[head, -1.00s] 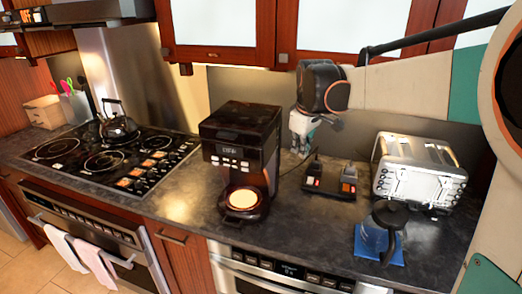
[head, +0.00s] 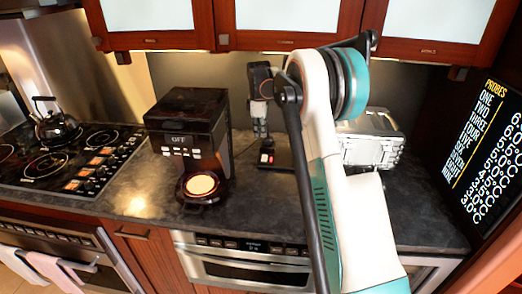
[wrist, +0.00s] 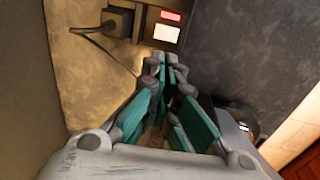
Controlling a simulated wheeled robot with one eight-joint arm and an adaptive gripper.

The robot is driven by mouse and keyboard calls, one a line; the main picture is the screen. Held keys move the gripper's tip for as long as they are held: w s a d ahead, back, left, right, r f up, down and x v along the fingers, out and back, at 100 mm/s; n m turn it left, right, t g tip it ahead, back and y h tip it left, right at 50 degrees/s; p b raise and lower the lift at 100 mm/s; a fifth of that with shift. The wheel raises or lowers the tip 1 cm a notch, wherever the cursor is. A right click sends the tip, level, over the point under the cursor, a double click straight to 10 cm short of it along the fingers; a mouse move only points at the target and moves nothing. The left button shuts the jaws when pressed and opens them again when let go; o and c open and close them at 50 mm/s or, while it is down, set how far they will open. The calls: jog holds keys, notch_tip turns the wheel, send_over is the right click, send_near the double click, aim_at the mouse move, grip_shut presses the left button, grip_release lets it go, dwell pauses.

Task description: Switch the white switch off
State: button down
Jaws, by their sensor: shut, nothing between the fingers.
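In the head view the switch box (head: 274,166) sits on the counter, partly hidden behind my arm, with a small red and white patch showing. My gripper (wrist: 170,62) is shut and empty, its fingertips appearing just short of the white switch in the wrist view. I cannot tell whether they touch. In the head view my gripper (head: 261,130) points down above the box's left part.
A black coffee maker (head: 188,130) stands left of my gripper. A silver toaster (head: 372,140) is to the right, partly behind my arm. Upper cabinets (head: 290,42) hang above. A dark cord (wrist: 105,55) runs from the box. A probe display (head: 485,150) is at far right.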

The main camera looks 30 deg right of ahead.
aim_at(261, 157)
jog(key=shift+w+d+f, duration=0.25)
jog(key=shift+d+f, duration=0.05)
jog(key=shift+f, duration=0.2)
jog(key=f, duration=0.3)
jog(key=f+b, duration=0.1)
jog(key=f, duration=0.2)
jog(key=w+f+b, duration=0.1)
jog(key=f, duration=0.3)
jog(key=shift+d, duration=0.35)
jog(key=shift+w+d+f, duration=0.1)
jog(key=shift+w+f, duration=0.05)
jog(key=shift+f, duration=0.3)
jog(key=shift+r, duration=0.15)
jog(key=shift+s, duration=0.2)
